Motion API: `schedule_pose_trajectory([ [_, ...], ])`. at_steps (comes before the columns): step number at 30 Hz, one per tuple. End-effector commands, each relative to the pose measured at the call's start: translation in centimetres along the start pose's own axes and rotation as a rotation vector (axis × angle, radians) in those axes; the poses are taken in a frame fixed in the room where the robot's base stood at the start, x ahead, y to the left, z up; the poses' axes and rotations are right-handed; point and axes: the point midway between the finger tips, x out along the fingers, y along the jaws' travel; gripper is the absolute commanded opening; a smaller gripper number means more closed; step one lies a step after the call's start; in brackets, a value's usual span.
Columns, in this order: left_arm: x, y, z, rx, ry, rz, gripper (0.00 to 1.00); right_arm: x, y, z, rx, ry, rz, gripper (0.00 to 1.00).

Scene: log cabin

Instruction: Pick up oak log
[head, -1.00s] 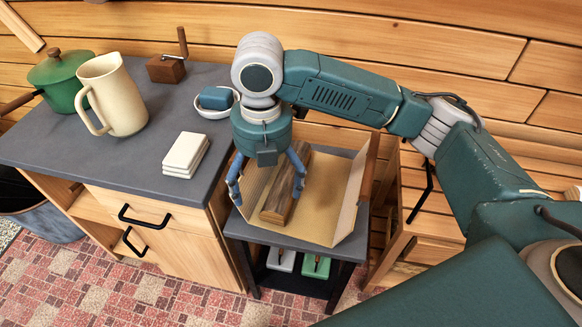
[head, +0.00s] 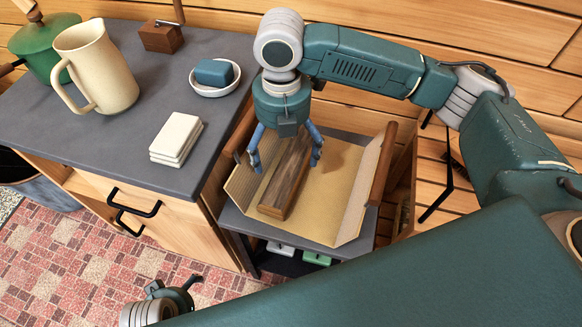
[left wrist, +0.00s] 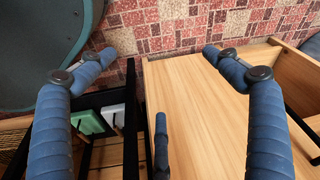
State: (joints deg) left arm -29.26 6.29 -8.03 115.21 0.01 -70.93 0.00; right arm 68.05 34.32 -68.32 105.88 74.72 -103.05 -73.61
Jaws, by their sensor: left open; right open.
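The oak log (head: 287,178) is a long brown split piece with dark bark-like sides. It lies in an open cardboard-lined carrier (head: 328,205) on a small dark table (head: 240,222). My right gripper (head: 287,162) is open above the log, its blue fingers on either side of it. Whether the fingers touch the log I cannot tell.
A counter (head: 115,135) on the left holds a cream pitcher (head: 98,68), a green pot (head: 45,45), a wooden grinder (head: 162,37), a blue soap on a dish (head: 214,73) and white tiles (head: 176,138). The red patterned floor (head: 70,260) is clear.

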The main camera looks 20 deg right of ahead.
Motion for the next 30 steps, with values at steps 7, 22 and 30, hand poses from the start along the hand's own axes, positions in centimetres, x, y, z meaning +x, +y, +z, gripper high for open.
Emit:
schedule_pose_trajectory([
  [7, -3.7, -0.2, -1.1, -0.003, 0.024, -0.004, 0.90, 3.6, -0.2, -0.2, -0.001, 0.001, -0.001, 0.93],
  [22, -4.8, -0.3, -1.3, -0.004, 0.028, -0.005, 0.90, 4.4, -0.2, -0.2, -0.001, -0.001, 0.000, 0.66],
  [30, -4.8, -0.3, -1.3, -0.004, 0.028, -0.005, 0.90, 4.2, -0.1, -0.1, -0.001, -0.002, 0.001, 0.23],
])
